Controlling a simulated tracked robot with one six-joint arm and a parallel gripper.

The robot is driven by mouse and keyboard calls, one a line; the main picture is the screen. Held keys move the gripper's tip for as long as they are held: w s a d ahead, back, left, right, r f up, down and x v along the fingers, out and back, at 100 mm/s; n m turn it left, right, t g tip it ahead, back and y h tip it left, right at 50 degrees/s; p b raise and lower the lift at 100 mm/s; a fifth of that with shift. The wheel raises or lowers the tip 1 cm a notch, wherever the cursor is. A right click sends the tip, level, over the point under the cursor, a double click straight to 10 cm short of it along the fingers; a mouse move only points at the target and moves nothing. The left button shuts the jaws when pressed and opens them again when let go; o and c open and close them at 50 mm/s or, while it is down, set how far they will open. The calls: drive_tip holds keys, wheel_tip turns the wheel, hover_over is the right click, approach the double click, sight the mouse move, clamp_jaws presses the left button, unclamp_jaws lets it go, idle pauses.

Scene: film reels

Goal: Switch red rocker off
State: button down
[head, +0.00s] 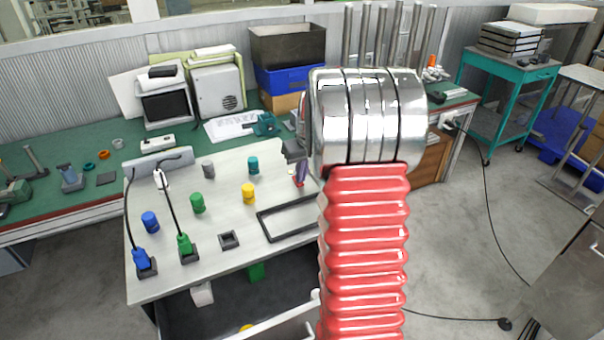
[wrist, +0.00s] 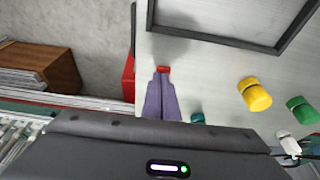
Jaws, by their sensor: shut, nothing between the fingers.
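A small red piece (wrist: 163,69), likely the rocker, shows in the wrist view on the pale tabletop, right at the tips of my gripper. My gripper (wrist: 161,76) has two purple fingers closed together with nothing between them. The fingertips seem to touch or nearly touch the red piece, and they cover part of it. Which way the rocker is tilted cannot be told. In the head view my gripper (head: 299,181) points down at the right part of the pale table (head: 170,280), mostly behind my arm.
A dark rectangular frame (head: 262,228) lies close to my gripper. Yellow (head: 249,194), teal (head: 253,166), green (head: 197,204) and blue (head: 150,222) cylinders stand to the left. Blue (head: 142,259) and green (head: 184,244) plugs with cables sit in sockets; another socket (head: 229,240) is empty.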

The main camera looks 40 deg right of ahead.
drive_tip(key=v, duration=1.4)
drive_tip(key=shift+f, duration=0.1)
drive_tip(key=s+a+r+n+t, duration=0.1)
drive_tip(key=s+a+r, duration=0.15)
drive_tip(key=a, duration=0.75)
drive_tip(key=s+a+r, duration=0.1)
drive_tip(key=s+a, duration=0.3)
drive_tip(key=a, duration=0.6)
drive_tip(key=s+a+f+n, duration=0.1)
drive_tip(key=s+a+f, duration=0.1)
drive_tip(key=s+a, duration=0.4)
drive_tip(key=s+a+f+t, duration=0.1)
drive_tip(key=s+a+f, duration=0.1)
drive_tip(key=s+a, duration=0.5)
drive_tip(key=shift+f+n+y, duration=0.4)
